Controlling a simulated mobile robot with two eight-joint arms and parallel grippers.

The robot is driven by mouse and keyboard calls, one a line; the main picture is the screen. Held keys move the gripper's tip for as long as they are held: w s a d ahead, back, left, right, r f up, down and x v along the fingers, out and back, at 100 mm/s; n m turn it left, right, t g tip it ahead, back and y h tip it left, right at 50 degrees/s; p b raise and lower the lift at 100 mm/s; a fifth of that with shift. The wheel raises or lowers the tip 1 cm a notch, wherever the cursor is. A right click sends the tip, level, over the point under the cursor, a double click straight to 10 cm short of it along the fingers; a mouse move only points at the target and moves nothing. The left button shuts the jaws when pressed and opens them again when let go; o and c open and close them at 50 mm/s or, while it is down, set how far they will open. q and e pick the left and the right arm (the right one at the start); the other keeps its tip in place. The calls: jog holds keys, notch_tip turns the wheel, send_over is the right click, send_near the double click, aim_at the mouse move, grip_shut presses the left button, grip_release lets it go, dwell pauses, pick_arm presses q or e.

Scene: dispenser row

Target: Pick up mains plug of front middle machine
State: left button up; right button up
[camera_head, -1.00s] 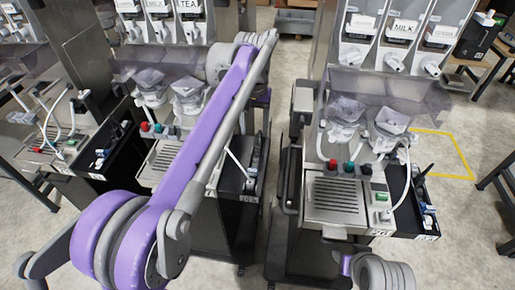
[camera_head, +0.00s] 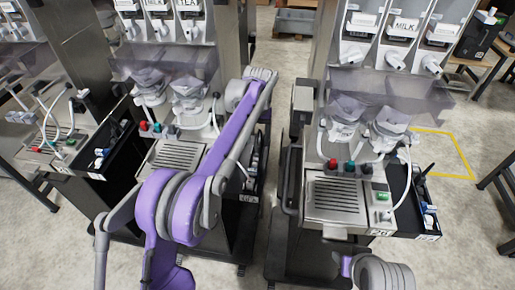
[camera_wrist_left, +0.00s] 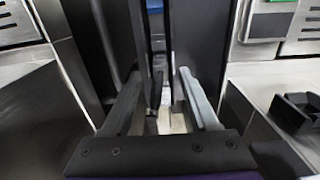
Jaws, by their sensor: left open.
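The middle machine (camera_head: 178,155) has a drip tray, coloured knobs and a black side tray (camera_head: 248,196) with small pale items in it. I cannot make out which of these is the mains plug. My purple and grey left arm reaches across this machine, and its wrist is by the machine's right side. The fingers are not clear in the head view. In the left wrist view my left gripper (camera_wrist_left: 159,74) is open, its two fingers apart over a narrow dark gap. A whitish object (camera_wrist_left: 164,122) shows between them, and I cannot tell if it is the plug. My right gripper is out of view.
The right machine (camera_head: 335,200) stands across a narrow floor gap, with its own black side tray (camera_head: 428,226) of small items. Another machine (camera_head: 45,150) stands at the left. A dark box-like object (camera_wrist_left: 297,110) shows at right in the left wrist view.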

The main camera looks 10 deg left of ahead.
aim_at(257, 143)
pick_arm(q)
jog(key=shift+f, duration=1.6)
jog(key=shift+c, duration=0.3)
grip_shut()
